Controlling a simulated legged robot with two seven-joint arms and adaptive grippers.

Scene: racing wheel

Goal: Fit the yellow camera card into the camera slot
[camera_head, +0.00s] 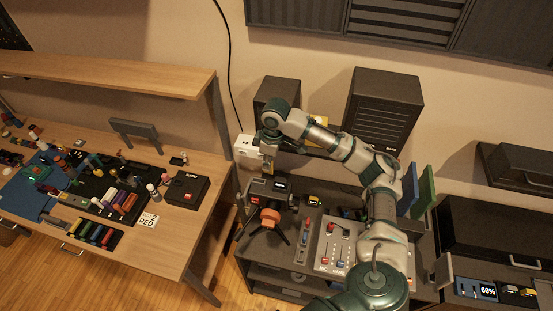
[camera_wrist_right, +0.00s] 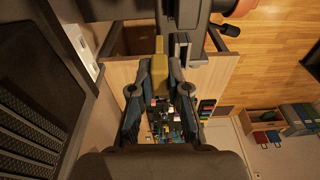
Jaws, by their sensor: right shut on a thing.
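My right gripper (camera_head: 268,160) reaches in from the right and points down above the camera (camera_head: 262,188), a dark body on a tripod with an orange part (camera_head: 268,217). It is shut on the yellow camera card, a small upright yellow piece. In the right wrist view the card (camera_wrist_right: 159,72) stands between the fingertips (camera_wrist_right: 160,88), its far end close to the dark grey camera body (camera_wrist_right: 190,14). I cannot tell whether the card touches the camera, and the slot is not clearly seen. My left gripper is not in view.
The camera stands on a dark bench with a control panel (camera_head: 338,248) to its right. A black speaker-like box (camera_head: 385,108) stands behind. A wooden desk (camera_head: 140,250) at left holds many small items, including a black case (camera_head: 186,190). Blue and green panels (camera_head: 427,187) stand right of my arm.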

